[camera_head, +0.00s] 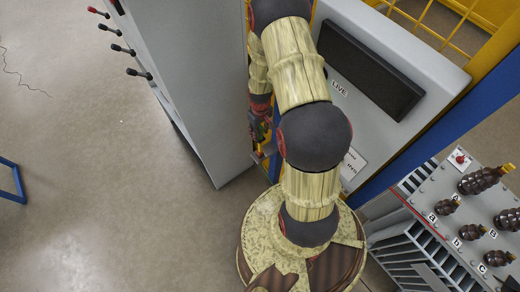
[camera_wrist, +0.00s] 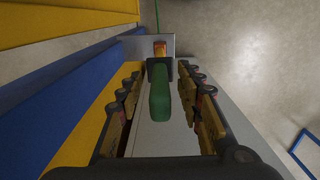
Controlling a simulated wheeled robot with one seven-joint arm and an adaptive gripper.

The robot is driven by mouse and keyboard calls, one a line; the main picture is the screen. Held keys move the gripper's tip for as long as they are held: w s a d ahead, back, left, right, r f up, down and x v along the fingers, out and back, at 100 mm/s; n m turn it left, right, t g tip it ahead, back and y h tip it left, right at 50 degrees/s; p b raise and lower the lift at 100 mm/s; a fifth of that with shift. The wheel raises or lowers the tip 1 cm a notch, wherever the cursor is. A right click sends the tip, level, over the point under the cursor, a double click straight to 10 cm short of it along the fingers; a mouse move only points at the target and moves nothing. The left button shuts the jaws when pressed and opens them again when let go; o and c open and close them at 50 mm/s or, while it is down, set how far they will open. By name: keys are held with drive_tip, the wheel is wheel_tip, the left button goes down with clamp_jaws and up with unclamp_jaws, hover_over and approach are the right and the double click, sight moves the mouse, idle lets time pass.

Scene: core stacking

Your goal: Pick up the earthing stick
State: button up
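The earthing stick (camera_wrist: 160,98) shows in the wrist view as a green handle with a dark collar and a small orange-yellow part beyond it. It lies lengthwise between the fingers of my gripper (camera_wrist: 159,88). The fingers are apart, one on each side, with a visible gap to the handle on both sides, so the gripper looks open. In the head view my gripper (camera_head: 262,130) is beside the grey cabinet, partly hidden behind my arm. I cannot make out the stick in the head view.
A grey cabinet (camera_head: 200,70) with several levers stands left of my arm. A panel marked LIVE (camera_head: 405,50) and a blue post (camera_head: 440,120) are right of it. A transformer (camera_head: 450,225) with several dark bushings stands at the lower right. The floor (camera_head: 90,190) at left is mostly clear.

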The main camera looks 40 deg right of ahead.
drive_tip(key=shift+c, duration=1.2)
clamp_jaws()
